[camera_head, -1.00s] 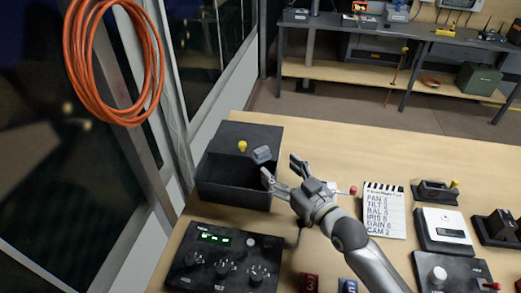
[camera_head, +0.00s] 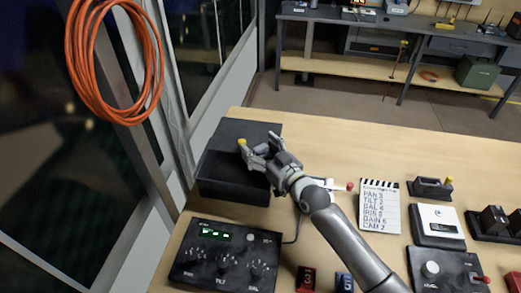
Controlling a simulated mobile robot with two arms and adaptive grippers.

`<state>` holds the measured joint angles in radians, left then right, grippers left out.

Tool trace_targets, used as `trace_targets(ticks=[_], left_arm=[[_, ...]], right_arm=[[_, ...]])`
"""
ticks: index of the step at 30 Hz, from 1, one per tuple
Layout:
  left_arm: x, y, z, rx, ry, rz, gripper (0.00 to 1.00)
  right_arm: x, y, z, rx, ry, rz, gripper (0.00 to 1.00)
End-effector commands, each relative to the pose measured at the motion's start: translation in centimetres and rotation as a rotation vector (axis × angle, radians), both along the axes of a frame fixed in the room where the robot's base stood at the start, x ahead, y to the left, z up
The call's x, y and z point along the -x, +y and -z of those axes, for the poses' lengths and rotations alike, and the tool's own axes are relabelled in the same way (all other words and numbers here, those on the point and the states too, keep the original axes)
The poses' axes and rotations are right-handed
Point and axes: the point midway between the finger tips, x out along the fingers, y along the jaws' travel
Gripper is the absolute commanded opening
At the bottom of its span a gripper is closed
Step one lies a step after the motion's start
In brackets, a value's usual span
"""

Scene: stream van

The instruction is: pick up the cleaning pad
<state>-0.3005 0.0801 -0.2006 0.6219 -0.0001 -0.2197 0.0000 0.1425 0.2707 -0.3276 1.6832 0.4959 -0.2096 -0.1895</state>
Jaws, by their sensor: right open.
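A small grey block (camera_head: 261,149), which looks like the cleaning pad, is at the right side of the black box (camera_head: 222,180). It is mostly hidden by my right gripper (camera_head: 259,147). The gripper is open, its fingers pointing left over the box, one on the far side of the block and one on the near side. I cannot tell whether they touch it. My left gripper is not in view.
A yellow knob (camera_head: 242,143) stands at the box, close to the fingertips. A control panel (camera_head: 225,257) with a green display is in front of the box. A cue card (camera_head: 380,207) and several devices are to the right. The back of the table is clear.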

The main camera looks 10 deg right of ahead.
Motion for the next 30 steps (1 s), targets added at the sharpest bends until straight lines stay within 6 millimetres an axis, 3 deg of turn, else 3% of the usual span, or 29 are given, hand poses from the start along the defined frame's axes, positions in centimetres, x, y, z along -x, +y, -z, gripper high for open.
trace_targets(ticks=[6,16,30], left_arm=[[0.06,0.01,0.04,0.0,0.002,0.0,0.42],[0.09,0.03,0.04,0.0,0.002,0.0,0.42],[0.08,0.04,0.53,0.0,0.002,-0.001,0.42]], right_arm=[[-0.02,0.02,0.05,0.0,0.0,0.0,0.69],[0.0,-0.01,0.05,0.0,0.001,0.0,0.27],[-0.04,0.01,-0.16,-0.001,0.0,0.0,0.24]])
